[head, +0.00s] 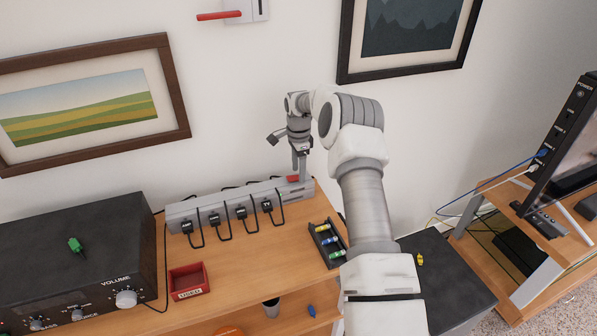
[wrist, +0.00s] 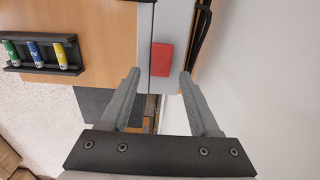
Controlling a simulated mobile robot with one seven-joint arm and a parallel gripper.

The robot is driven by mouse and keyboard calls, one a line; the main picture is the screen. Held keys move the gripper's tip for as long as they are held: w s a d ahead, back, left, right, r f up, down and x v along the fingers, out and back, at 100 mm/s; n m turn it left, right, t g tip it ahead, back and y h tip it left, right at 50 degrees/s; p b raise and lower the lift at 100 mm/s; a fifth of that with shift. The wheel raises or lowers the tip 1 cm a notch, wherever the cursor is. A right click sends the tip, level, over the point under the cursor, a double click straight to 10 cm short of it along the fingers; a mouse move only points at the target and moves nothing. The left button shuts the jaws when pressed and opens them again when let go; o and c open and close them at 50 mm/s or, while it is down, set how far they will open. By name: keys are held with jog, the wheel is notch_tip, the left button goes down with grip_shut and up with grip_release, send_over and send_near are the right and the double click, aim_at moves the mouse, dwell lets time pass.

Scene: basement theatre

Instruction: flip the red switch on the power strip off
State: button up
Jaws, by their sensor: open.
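The grey power strip (head: 243,203) lies along the wall at the back of the wooden desk, with several black plugs in it. Its red switch (head: 293,179) is at the strip's right end. In the wrist view the red switch (wrist: 162,59) shows just beyond the fingertips, near the middle of the gap. My gripper (head: 301,176) is at the right end of the strip, beside the switch in the head view. In the wrist view my gripper (wrist: 163,80) is open and empty, one finger on each side of the strip's end. I cannot tell whether the fingers touch the strip.
A black battery tray (head: 324,246) is on the desk in front of the switch end. A red box (head: 188,281) and a black amplifier (head: 78,262) stand to the left. A framed picture (head: 95,100) and a red-handled wall box (head: 245,10) hang on the wall above.

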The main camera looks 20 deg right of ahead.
jog(key=shift+f, duration=0.45)
jog(key=shift+c, duration=0.3)
grip_shut()
